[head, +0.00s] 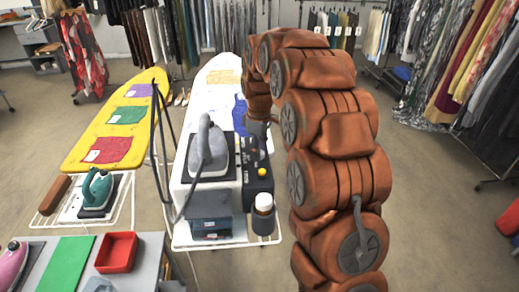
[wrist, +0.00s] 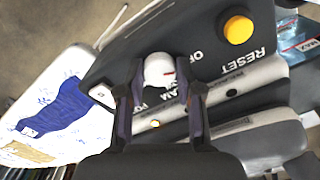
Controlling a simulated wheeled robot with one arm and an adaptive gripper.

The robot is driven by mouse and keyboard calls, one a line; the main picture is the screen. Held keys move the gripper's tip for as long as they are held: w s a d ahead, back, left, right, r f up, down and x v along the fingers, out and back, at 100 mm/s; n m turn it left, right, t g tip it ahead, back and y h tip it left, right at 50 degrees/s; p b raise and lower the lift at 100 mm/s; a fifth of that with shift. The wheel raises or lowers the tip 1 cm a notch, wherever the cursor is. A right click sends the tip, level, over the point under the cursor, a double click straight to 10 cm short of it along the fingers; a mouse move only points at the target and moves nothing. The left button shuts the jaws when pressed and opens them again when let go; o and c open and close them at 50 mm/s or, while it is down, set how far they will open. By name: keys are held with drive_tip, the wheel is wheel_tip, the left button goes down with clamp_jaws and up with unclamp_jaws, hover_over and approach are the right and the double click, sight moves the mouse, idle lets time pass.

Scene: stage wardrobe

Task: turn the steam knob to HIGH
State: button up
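The steam knob (wrist: 158,70) is a pale round knob with a small red mark on its right side in the wrist view. It sits on a dark control panel (wrist: 205,45), with partly visible white lettering around it. My gripper (wrist: 160,88) is open, with one finger on each side of the knob. Small gaps seem to show between knob and fingers; contact cannot be told. In the head view the steam station's panel (head: 257,178) is beside the grey iron (head: 208,150); my arm's end hides the knob.
A yellow reset button (wrist: 238,30) is close to the knob; it also shows in the head view (head: 262,171). A white ironing board (head: 215,85) lies behind. Open floor (head: 430,200) is at the right.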

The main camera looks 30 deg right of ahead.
clamp_jaws()
